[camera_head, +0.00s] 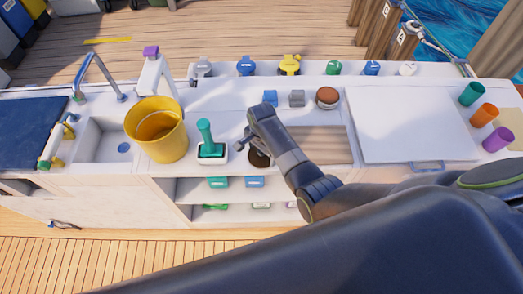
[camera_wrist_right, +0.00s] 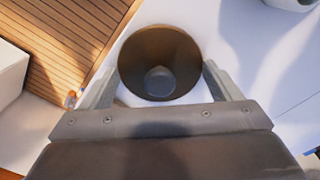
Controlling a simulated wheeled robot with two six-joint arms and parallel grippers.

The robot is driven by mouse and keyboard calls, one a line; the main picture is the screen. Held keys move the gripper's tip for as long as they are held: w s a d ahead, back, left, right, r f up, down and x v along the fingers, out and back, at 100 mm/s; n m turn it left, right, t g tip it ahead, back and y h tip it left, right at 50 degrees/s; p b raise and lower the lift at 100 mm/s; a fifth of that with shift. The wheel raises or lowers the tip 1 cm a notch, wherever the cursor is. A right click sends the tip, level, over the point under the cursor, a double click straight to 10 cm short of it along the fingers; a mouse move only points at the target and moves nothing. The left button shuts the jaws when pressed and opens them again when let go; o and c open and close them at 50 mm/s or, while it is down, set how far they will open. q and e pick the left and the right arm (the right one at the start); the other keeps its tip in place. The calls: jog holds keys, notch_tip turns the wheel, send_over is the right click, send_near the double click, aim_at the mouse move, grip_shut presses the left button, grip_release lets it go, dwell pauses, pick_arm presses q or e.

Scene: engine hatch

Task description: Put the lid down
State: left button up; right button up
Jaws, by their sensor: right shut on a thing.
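A broad white panel with a blue handle (camera_head: 409,125) at its front edge lies on the right part of the counter in the head view. It looks like the lid; I cannot tell whether it is fully flat. My right gripper (camera_head: 249,145) is over the counter's front middle, well left of the panel. It is shut on a brown round cup (camera_head: 259,159), which shows between its fingers in the right wrist view (camera_wrist_right: 160,50). The cup's inside is dark and open to the camera. My left gripper is not in view.
A yellow bucket (camera_head: 157,132) and a green-handled tool (camera_head: 206,140) stand left of my gripper. Blue (camera_head: 270,97) and grey (camera_head: 297,98) blocks and a brown round item (camera_head: 327,96) sit behind. Orange (camera_head: 484,114) and purple (camera_head: 497,139) cups stand right of the panel.

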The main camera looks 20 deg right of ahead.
jog(key=shift+f, duration=0.15)
jog(key=o, duration=0.7)
jog(key=shift+c, duration=0.2)
jog(key=shift+o, duration=0.8)
jog(key=shift+r, duration=0.25)
notch_tip(320, 180, up, 12)
